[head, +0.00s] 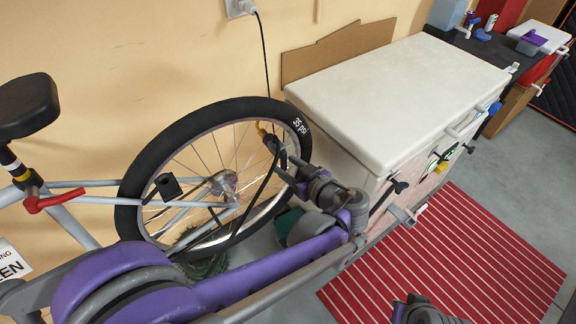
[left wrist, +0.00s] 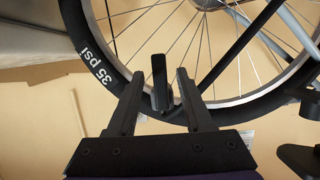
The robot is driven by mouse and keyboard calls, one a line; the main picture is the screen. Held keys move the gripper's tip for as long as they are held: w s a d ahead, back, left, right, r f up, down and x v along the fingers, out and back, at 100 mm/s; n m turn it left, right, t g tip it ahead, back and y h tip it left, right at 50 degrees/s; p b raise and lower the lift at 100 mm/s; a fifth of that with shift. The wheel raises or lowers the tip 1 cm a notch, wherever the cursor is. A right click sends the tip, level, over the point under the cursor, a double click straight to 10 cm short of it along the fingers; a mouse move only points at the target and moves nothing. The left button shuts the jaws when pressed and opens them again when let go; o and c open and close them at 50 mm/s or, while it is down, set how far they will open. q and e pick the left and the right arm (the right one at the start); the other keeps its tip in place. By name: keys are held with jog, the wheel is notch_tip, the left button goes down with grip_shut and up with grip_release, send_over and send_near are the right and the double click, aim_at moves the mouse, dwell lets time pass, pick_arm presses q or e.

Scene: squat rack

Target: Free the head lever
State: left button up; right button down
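The bicycle wheel (head: 290,118), marked "35 psi", stands by the wall; it also shows in the left wrist view (left wrist: 88,40). A dark pump head with a brass-coloured end (head: 262,131) sits among its spokes near the rim, and a black hose (head: 256,195) hangs from it. My left gripper (head: 286,160) reaches it from the lower right. Contact is not clear. Part of my right gripper (head: 418,312) shows at the bottom edge; its fingers are unclear.
A white-topped cabinet (head: 400,90) with hooks and knobs stands right of the wheel. The bicycle frame with a red lever (head: 55,199) and saddle (head: 28,105) is at left. A red striped mat (head: 450,255) lies on the floor, with bare floor (head: 510,165) beyond.

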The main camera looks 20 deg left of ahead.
pick_arm(q)
jog(key=v, duration=1)
jog(key=shift+s+d+p, duration=0.25)
jog(key=shift+d+p, duration=0.1)
jog(key=shift+p, duration=0.05)
jog(key=shift+a+r, duration=0.1)
jog(key=shift+r, duration=0.05)
jog(key=s+a+f+m+g+h+p, duration=0.25)
jog(key=s+a+m, duration=0.2)
jog(key=a, duration=0.45)
jog(key=s+a+m+h+p, duration=0.2)
jog(key=s+m+h+p, duration=0.4)
jog(key=s+h, duration=0.2)
jog(key=shift+s+a+r+g+h, duration=0.2)
jog(key=shift+s+g+h, duration=0.2)
jog(key=shift+s, duration=0.85)
